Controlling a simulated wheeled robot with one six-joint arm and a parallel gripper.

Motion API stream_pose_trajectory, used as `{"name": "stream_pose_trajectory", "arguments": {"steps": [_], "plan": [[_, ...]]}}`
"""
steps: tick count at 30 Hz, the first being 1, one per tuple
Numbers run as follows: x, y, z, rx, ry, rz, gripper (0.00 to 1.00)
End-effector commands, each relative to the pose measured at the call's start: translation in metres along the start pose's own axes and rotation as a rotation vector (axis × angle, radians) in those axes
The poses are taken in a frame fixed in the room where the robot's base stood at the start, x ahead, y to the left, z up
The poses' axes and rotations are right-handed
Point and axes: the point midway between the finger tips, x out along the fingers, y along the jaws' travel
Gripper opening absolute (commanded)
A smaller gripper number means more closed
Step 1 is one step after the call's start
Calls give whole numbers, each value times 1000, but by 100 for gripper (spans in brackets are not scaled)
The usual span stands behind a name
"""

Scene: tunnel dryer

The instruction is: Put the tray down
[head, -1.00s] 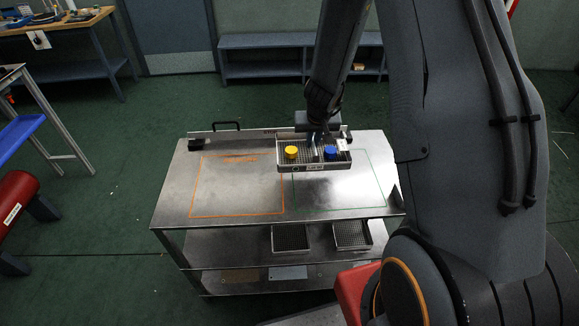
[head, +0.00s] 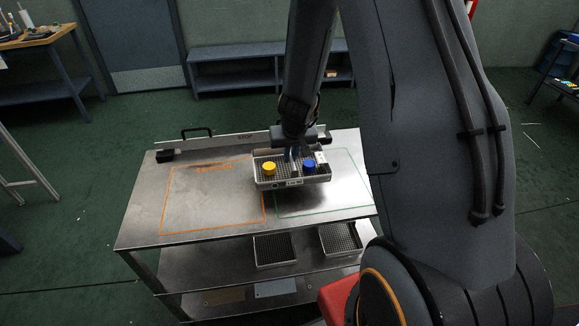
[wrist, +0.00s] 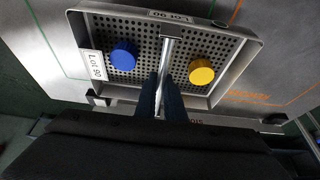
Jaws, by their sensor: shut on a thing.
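The tray (head: 291,184) is a grey perforated tray with a raised rim and a central divider. It carries a yellow round piece (head: 269,169) on the left and a blue round piece (head: 309,164) on the right. My gripper (head: 294,156) is shut on the divider between the two pieces. In the wrist view the gripper (wrist: 163,92) grips this divider, and a "LOT 90" label (wrist: 92,65) shows on the rim. The tray is over the metal table top, across the line between the orange outline (head: 165,200) and the green outline (head: 350,165). Its height above the surface is hard to tell.
The metal table (head: 140,215) has a raised back edge marked "STOP" (head: 245,137) with a black handle (head: 197,132). Two perforated trays (head: 274,251) (head: 340,239) rest on the shelf below. A blue-grey bench (head: 235,70) stands behind.

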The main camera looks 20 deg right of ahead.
Motion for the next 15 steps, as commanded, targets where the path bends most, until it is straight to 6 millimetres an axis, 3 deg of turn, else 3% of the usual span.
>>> {"name": "stream_pose_trajectory", "arguments": {"steps": [9,15], "plan": [[29,0,10,1,2,0,0],[36,0,14,1,2,0,0]]}}
